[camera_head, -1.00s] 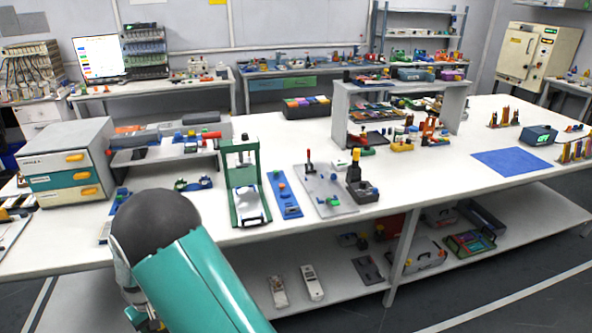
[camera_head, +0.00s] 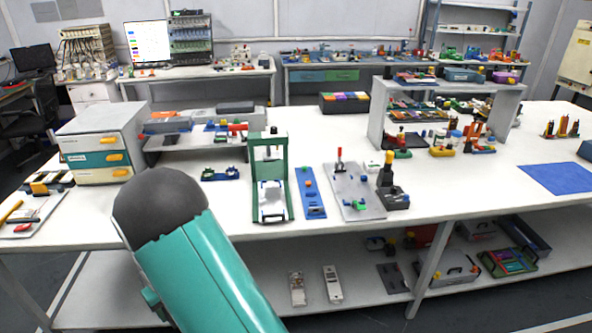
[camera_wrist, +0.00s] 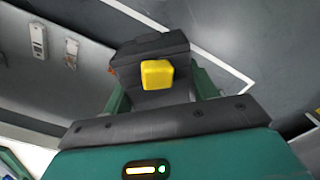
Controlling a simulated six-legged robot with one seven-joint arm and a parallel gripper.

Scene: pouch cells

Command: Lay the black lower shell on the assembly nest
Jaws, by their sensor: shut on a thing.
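In the wrist view my gripper (camera_wrist: 160,88) has its green fingers closed on the sides of a black piece, which I take to be the black lower shell (camera_wrist: 135,50). A yellow block (camera_wrist: 157,73) sits on this piece. The held piece hangs over the grey floor, clear of the bench. In the head view my arm hides my gripper and the held piece. A grey plate with a red-handled clamp and green blocks, probably the assembly nest (camera_head: 352,183), lies on the bench right of centre; nothing black lies on its middle.
A green-framed press (camera_head: 270,205) and a blue strip (camera_head: 311,200) stand left of the plate. A black fixture (camera_head: 393,199) stands at its right. A drawer cabinet (camera_head: 103,142) is at left.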

